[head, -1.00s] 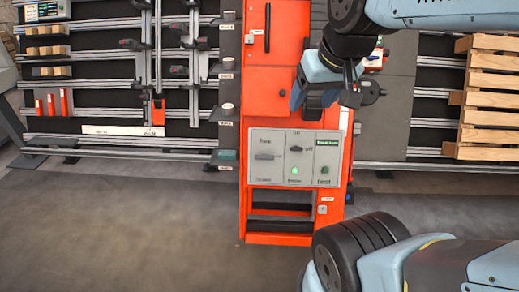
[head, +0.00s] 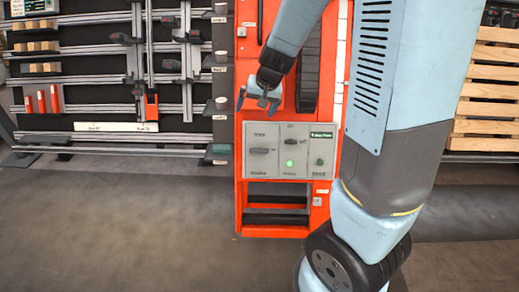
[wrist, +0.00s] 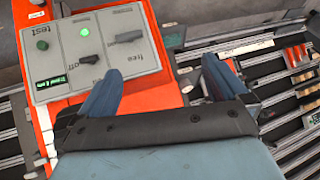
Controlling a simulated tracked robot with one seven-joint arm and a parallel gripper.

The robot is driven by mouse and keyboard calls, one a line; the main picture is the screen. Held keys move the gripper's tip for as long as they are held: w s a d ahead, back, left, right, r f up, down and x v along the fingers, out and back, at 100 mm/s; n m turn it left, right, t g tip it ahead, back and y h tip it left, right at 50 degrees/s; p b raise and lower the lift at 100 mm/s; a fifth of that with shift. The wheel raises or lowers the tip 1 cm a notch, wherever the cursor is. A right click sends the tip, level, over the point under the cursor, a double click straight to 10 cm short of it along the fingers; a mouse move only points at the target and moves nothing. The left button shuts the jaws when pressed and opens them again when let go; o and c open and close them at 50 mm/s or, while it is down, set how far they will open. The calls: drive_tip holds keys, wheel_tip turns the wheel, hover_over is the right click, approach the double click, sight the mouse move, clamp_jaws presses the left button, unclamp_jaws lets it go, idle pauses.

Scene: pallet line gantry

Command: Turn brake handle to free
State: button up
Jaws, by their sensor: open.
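The brake handle (head: 262,151) is a short dark lever on the left section of a grey panel (head: 282,173). It lies roughly level, below a small label that looks like "free". In the wrist view the panel appears upside down and the handle (wrist: 129,37) shows at its right part. My gripper (head: 257,103) is open and empty, in front of the orange cabinet just above the panel's upper left edge. In the wrist view its two fingers (wrist: 161,66) are spread wide, with the handle beyond them. Nothing touches the handle.
The panel also carries a middle switch (head: 291,142), a lit green lamp (head: 289,163) and a green button (head: 319,162). The orange cabinet (head: 240,215) holds the panel. A rail rack (head: 100,105) stands left, wooden pallets (head: 482,110) right. Floor in front is clear.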

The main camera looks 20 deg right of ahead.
sight(259, 150)
drive_tip(key=shift+w+d+f+m+h, duration=0.2)
drive_tip(key=shift+w+d+f+h, duration=0.5)
drive_tip(key=shift+w+f, duration=2.65)
drive_tip(key=shift+w+d+f+m+h, duration=0.2)
drive_tip(key=shift+w+d+f+h, duration=0.45)
drive_tip(key=shift+f, duration=5.2)
drive_tip(key=shift+w+d+f+m+h, duration=0.2)
drive_tip(key=shift+w+d+f+h, duration=0.45)
drive_tip(key=shift+w+f, duration=2.75)
drive_tip(key=shift+s+d+f, duration=0.2)
drive_tip(key=shift+s+f, duration=1)
drive_tip(key=shift+s, duration=0.05)
drive_tip(key=c, duration=0.8)
